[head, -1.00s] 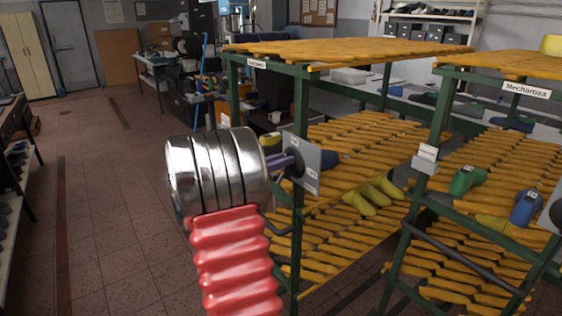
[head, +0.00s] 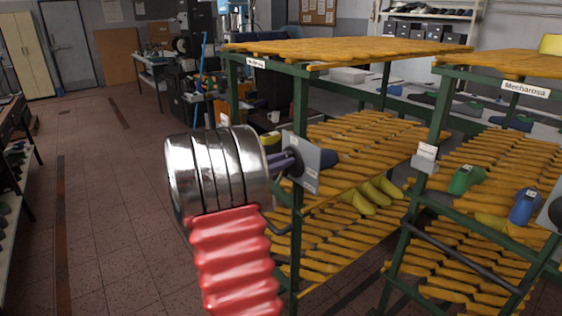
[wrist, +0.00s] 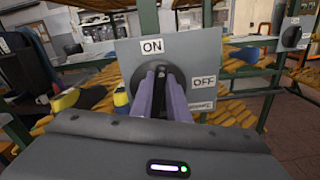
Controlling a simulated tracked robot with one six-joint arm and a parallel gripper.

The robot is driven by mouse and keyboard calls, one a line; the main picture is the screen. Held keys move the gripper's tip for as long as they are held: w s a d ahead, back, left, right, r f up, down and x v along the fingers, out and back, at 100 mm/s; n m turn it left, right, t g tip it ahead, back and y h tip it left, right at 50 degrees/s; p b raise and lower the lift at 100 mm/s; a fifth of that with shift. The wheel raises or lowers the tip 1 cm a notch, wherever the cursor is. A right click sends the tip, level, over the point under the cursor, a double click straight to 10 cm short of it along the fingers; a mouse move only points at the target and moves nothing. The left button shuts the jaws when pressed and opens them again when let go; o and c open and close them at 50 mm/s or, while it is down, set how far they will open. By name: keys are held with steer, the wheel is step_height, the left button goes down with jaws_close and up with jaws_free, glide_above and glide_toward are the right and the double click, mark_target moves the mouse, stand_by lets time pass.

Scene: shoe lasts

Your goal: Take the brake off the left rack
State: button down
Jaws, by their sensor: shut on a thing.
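The left rack (head: 300,120) is a green frame with yellow slatted shelves. A grey brake plate (head: 305,176) is fixed to its front post. The plate also shows in the wrist view (wrist: 206,66), with ON at the top, OFF at the right and a smaller label below OFF that I cannot read. A dark round brake knob (wrist: 161,76) sits in the plate's middle. My gripper (head: 288,161) has its purple fingers shut on the knob, one on each side of its grip. In the wrist view the grip looks about upright, towards ON, partly hidden by the fingers.
A second rack (head: 525,160), labelled Mecharosa, stands to the right with green and blue lasts and its own grey plate. Yellow lasts (head: 372,194) lie on the left rack's shelf. Tiled floor (head: 110,200) is open to the left.

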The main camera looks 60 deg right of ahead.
steer(key=m, duration=0.3)
steer(key=f+m, duration=0.1)
steer(key=m, duration=0.3)
steer(key=s+m, duration=0.1)
steer(key=m, duration=0.2)
steer(key=shift+a+f+m, duration=0.25)
steer(key=shift+a+m, duration=0.1)
steer(key=shift+m, duration=0.05)
steer(key=shift+s+f+m, duration=0.1)
steer(key=shift+f+m, duration=0.15)
steer(key=shift+m, duration=0.7)
steer(key=shift+s+f+m, duration=0.1)
steer(key=shift+f+m, duration=0.15)
steer(key=shift+m, duration=0.7)
steer(key=c, duration=1.7)
jaws_free()
steer(key=shift+a, duration=0.15)
